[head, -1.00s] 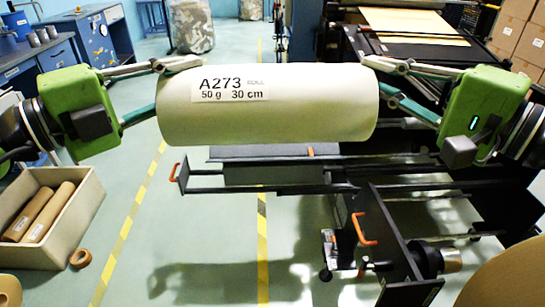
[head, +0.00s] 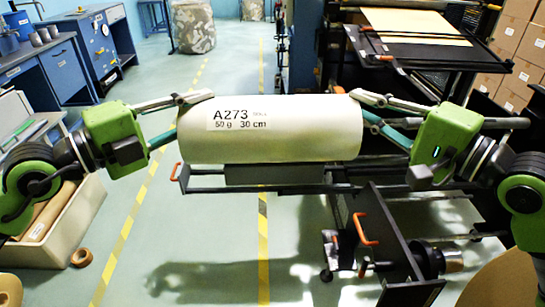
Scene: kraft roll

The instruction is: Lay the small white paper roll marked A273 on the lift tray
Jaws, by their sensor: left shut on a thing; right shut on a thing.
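The white paper roll marked A273 (head: 290,135) is level in the middle of the head view, its label facing me. My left gripper (head: 190,118) is shut on the roll's left end. My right gripper (head: 372,112) is shut on its right end. The lift tray seems to be the dark flat frame with orange handles (head: 275,176), just below and behind the roll in the picture. The roll hides part of it. I cannot tell whether the roll touches it.
A crate with brown rolls (head: 85,220) stands on the floor at left, with a brown ring (head: 81,257) beside it. A dark machine (head: 420,50) stands behind at right. A dark bracket with an orange handle (head: 385,240) juts out at lower right. Blue benches (head: 95,50) stand at back left.

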